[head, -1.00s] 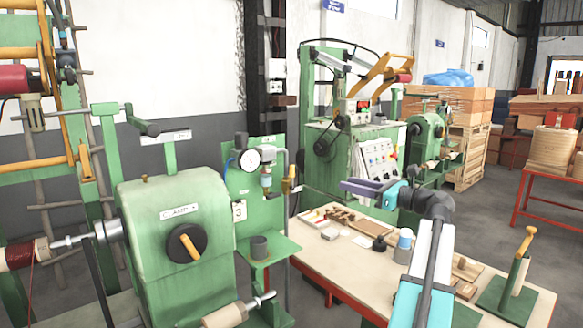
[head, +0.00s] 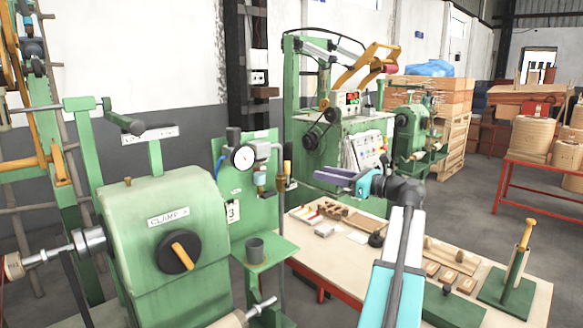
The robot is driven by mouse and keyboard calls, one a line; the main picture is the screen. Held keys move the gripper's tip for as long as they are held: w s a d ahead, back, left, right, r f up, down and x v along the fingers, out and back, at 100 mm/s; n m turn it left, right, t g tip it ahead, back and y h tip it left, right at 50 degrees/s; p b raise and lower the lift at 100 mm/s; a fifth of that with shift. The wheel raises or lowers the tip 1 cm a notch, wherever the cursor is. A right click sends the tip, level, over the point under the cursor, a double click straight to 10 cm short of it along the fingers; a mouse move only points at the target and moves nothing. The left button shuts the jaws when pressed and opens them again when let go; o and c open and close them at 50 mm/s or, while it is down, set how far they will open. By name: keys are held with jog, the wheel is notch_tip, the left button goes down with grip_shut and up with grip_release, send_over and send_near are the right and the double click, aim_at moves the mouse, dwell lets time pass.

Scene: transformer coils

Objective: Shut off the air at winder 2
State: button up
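A green panel (head: 259,205) with a plate marked 3 (head: 233,211) stands at the centre left. It carries a round white gauge (head: 243,157), a small blue-and-clear unit (head: 260,179) and piping. A small yellow valve handle (head: 287,167) points upright beside the pipe. I see no plate marked 2. My gripper (head: 325,172), with purple fingers, is in the air right of the yellow handle and apart from it in the picture. It appears to hold nothing. The angle does not show whether its fingers are open.
A green machine (head: 162,250) with a CLAMP label and yellow-barred black knob (head: 178,252) fills the left front. A cup (head: 255,250) sits on a green shelf. A workbench (head: 330,262) with tools and blocks lies under my arm. Another winder (head: 410,135) stands behind. Open floor lies right.

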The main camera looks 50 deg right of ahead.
aim_at(289, 165)
jog(key=shift+d, duration=0.1)
jog(key=w+a+p, duration=0.1)
jog(key=w, duration=1.2)
jog(key=shift+w+a, duration=0.2)
jog(key=shift+a, duration=0.15)
jog(key=shift+c, duration=0.3)
grip_shut()
jog(key=shift+a+f, duration=0.1)
jog(key=shift+a, duration=0.05)
